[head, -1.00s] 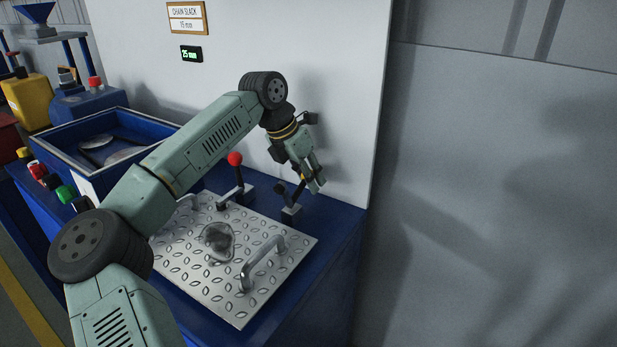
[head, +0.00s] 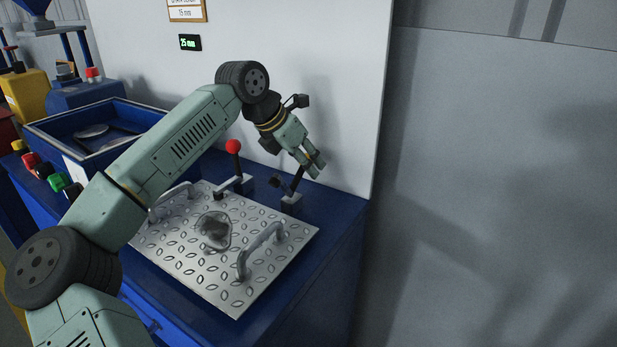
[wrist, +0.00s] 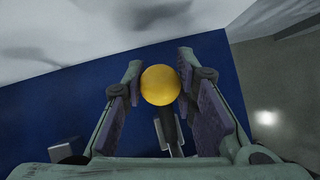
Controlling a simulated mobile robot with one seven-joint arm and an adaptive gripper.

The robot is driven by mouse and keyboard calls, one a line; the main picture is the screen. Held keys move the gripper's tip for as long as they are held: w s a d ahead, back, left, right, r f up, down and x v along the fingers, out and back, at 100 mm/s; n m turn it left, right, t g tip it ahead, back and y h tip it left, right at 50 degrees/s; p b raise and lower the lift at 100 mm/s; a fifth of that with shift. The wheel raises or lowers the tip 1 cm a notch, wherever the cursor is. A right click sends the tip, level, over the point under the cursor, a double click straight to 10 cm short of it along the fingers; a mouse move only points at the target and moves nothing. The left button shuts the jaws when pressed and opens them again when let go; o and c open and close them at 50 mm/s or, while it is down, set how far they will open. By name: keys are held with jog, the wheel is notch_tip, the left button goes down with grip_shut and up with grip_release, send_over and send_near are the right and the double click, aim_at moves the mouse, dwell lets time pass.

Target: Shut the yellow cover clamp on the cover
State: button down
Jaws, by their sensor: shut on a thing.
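The yellow clamp (head: 291,199) stands on the blue bench at the back right edge of the cover. Its dark lever slants up to the right into my gripper (head: 314,167). In the wrist view its round yellow knob (wrist: 160,85) sits between the two fingers of my gripper (wrist: 160,88), which is shut on it. The clamp's short dark arm (head: 275,181) sticks up to the left and looks raised off the cover. The cover (head: 205,272) is a silver tread plate lying flat on the bench. The knob is hidden by my fingers in the head view.
A red-knobbed clamp (head: 233,147) stands upright left of the yellow one. A pale wall (head: 345,110) rises close behind. A blue tray (head: 60,126) is at left.

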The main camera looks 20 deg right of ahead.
aim_at(299, 172)
jog(key=t+h+b, duration=0.1)
jog(key=b, duration=0.2)
jog(key=s+a+t+h+b, duration=0.1)
jog(key=h+b, duration=0.1)
jog(key=b, duration=0.2)
jog(key=s+a+r+t+h+b, duration=0.1)
jog(key=b, duration=0.3)
jog(key=shift+a+r+m, duration=0.1)
jog(key=shift+a+m, duration=0.15)
jog(key=shift+m, duration=0.15)
jog(key=h+b, duration=0.1)
jog(key=b, duration=0.1)
jog(key=s+a+r+t+h+b, duration=0.1)
jog(key=b, duration=0.2)
jog(key=a+t+h+b, duration=0.1)
jog(key=h+b, duration=0.1)
jog(key=b, duration=0.1)
jog(key=shift+s+a+r+m, duration=0.1)
jog(key=shift+s+r+m, duration=0.05)
jog(key=shift+s+m, duration=0.2)
jog(key=shift+s+a+r+t+h+b, duration=0.3)
jog(key=shift+h+b, duration=0.2)
jog(key=shift+b, duration=0.4)
jog(key=c, duration=1.3)
grip_release()
